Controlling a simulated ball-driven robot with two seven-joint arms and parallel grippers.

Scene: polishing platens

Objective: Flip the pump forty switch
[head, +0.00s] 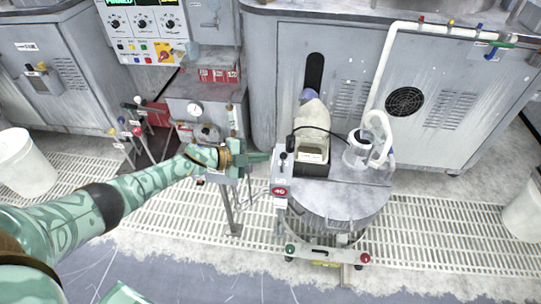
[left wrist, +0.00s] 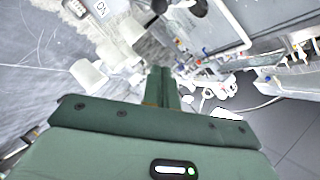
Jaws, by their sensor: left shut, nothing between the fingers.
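A small switch plate (head: 283,158) with a dark toggle stands at the left edge of the round grey drum cart (head: 340,205). A red and white label reading 40 (head: 279,191) hangs just below it. My left gripper (head: 266,157) is shut and empty, and its tips point right, close to the left side of the switch plate. I cannot tell whether they touch it. In the left wrist view the shut fingers (left wrist: 160,75) point away from the camera, and a white label (left wrist: 101,8) shows beyond them. The toggle's position is too small to read. My right gripper is not in view.
On the cart stand a beige jug (head: 312,125) and a clear container with a white hose (head: 375,140). A gauge stand (head: 205,110) is behind my left forearm. Grey cabinets (head: 430,60) line the back. White grating (head: 450,235) covers the floor around the cart.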

